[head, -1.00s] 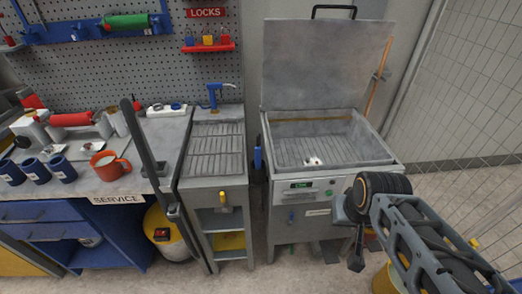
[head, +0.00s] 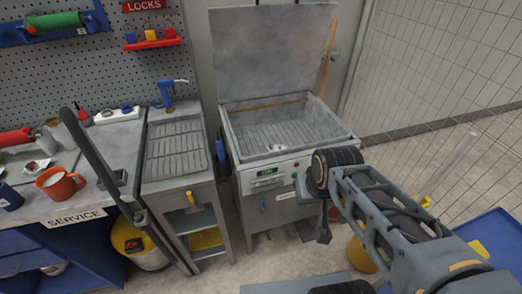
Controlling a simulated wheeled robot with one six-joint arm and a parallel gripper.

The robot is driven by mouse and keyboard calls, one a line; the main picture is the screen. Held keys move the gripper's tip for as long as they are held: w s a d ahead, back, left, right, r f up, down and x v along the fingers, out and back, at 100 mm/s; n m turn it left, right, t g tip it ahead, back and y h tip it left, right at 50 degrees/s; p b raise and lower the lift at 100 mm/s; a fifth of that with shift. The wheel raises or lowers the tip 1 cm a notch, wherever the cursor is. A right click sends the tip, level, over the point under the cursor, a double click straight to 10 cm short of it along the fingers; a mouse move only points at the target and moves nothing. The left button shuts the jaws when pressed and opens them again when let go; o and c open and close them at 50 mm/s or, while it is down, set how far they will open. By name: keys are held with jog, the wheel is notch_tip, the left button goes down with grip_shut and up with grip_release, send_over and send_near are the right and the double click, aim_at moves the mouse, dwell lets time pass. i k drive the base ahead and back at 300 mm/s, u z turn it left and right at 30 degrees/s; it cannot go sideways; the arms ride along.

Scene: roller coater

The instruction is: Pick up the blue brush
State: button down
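No blue thing in the head view shows clear bristles, so I cannot tell for sure which is the blue brush. A slim blue object (head: 220,151) hangs upright at the left side of the open-lidded washing basin (head: 240,148). A blue tap-like piece (head: 166,92) stands at the back of the ribbed sink (head: 178,150). My gripper (head: 324,236) points down in front of the basin's right front, apart from both blue things. It is small, dark and partly hidden by my arm, so its opening does not show.
The service bench (head: 110,150) at left holds an orange mug (head: 60,184). A yellow bucket (head: 360,254) is behind my arm. A mesh fence (head: 450,60) closes the right side. Some floor is free before the basin.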

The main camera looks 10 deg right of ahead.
aim_at(220, 144)
jog(key=z, duration=0.3)
jog(key=k, duration=0.3)
jog(key=u, duration=1.35)
jog(key=i, duration=0.9)
jog(key=z, duration=0.3)
